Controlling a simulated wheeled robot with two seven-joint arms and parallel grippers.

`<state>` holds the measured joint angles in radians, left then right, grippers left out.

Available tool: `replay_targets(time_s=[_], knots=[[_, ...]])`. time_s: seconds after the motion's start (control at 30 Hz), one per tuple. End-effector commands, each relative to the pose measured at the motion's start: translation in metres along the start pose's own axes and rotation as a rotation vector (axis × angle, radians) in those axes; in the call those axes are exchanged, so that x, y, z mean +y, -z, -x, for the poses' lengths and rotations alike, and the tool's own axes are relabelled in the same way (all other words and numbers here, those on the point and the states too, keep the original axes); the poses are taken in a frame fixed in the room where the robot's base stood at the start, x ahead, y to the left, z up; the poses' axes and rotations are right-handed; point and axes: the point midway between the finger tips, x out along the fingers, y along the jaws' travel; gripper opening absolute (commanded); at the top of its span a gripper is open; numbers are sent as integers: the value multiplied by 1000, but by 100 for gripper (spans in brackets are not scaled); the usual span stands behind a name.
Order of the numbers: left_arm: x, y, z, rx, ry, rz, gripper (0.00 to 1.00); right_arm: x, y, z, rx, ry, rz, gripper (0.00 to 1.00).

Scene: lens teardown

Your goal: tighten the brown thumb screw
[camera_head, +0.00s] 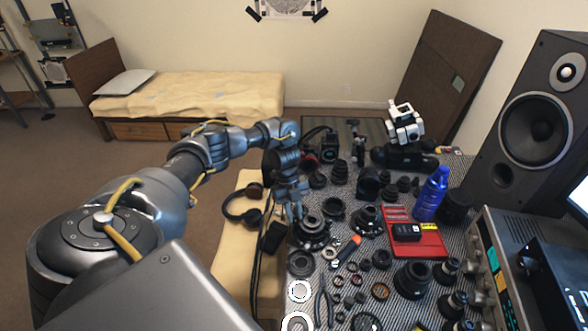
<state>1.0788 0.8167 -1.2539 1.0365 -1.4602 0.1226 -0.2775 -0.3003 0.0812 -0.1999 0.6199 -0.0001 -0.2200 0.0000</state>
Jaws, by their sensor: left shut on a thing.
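My left gripper (294,209) reaches in from the left and points down at the left edge of the table. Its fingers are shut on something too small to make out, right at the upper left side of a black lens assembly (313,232). I cannot make out the brown thumb screw; it may be hidden by the fingers. I cannot tell whether the fingertips touch the lens assembly. My right gripper is not in view.
The patterned table is crowded with lens parts, rings and tools. A red tray (430,246), a blue bottle (431,196) and a speaker (533,125) stand to the right. Headphones (241,203) lie on a pale surface left of the gripper.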

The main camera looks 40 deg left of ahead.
Motion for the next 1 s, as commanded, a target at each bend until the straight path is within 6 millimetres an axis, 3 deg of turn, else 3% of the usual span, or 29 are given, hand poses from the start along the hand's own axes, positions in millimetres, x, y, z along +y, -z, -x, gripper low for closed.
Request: replay_targets(time_s=[0.53,0.57,0.7,1.0], knots=[[0,0,0,0,-9,-22,0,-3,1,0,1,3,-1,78],[0,0,0,0,-9,-22,23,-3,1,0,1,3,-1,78],[0,0,0,0,-8,-21,41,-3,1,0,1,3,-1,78],[-3,1,0,0,-5,-24,43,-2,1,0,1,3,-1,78]])
